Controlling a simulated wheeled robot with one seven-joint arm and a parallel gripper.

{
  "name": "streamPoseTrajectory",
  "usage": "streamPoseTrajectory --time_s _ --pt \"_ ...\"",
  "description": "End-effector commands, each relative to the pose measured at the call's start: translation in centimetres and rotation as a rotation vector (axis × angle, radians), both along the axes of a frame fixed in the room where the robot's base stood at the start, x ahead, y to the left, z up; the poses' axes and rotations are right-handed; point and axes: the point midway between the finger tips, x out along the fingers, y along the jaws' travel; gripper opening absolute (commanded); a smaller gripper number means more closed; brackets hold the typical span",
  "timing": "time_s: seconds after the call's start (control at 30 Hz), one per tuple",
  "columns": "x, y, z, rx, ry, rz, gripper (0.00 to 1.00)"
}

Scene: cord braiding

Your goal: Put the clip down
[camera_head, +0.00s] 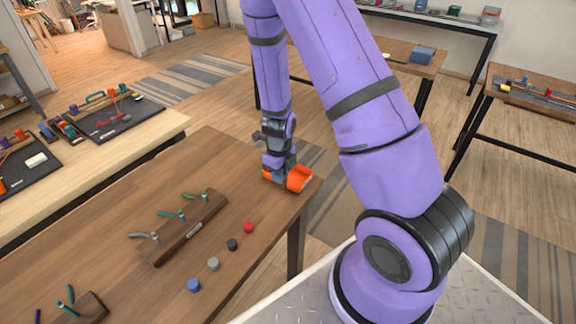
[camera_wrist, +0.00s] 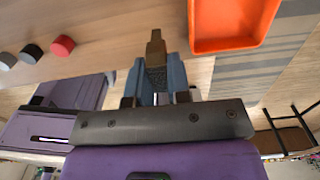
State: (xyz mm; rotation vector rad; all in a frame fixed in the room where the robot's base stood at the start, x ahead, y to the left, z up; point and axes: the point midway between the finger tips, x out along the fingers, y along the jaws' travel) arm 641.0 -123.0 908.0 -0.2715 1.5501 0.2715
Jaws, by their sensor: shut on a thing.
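My gripper (camera_head: 278,172) is at the far right end of the brown table, close beside the orange tray (camera_head: 299,179). In the wrist view my gripper (camera_wrist: 157,72) has its blue-grey fingers shut on a narrow brown piece, which I take to be the clip (camera_wrist: 155,46). The clip sticks out past the fingertips over the wood tabletop. The orange tray (camera_wrist: 235,22) is to the right of the clip there, apart from it in the picture. The clip's height above the table is hard to tell. In the head view I cannot make out the clip.
A dark wooden block (camera_head: 187,228) with several coloured pegs lies on the table. Blue (camera_head: 194,285), grey (camera_head: 213,264), black (camera_head: 232,244) and red (camera_head: 248,227) discs stand in a row beside it. The tray is near the table's edge. Bare tabletop (camera_head: 105,195) is free behind the block.

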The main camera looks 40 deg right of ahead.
Motion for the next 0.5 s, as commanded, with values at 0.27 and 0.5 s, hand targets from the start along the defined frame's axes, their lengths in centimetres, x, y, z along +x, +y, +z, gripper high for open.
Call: streamPoseTrajectory --time_s 0.27,0.5 --pt "4.1 -4.9 -0.6 -0.001 -0.001 -0.001 0.00" --pt "5.9 -7.1 -0.9 0.001 0.001 0.003 0.00"
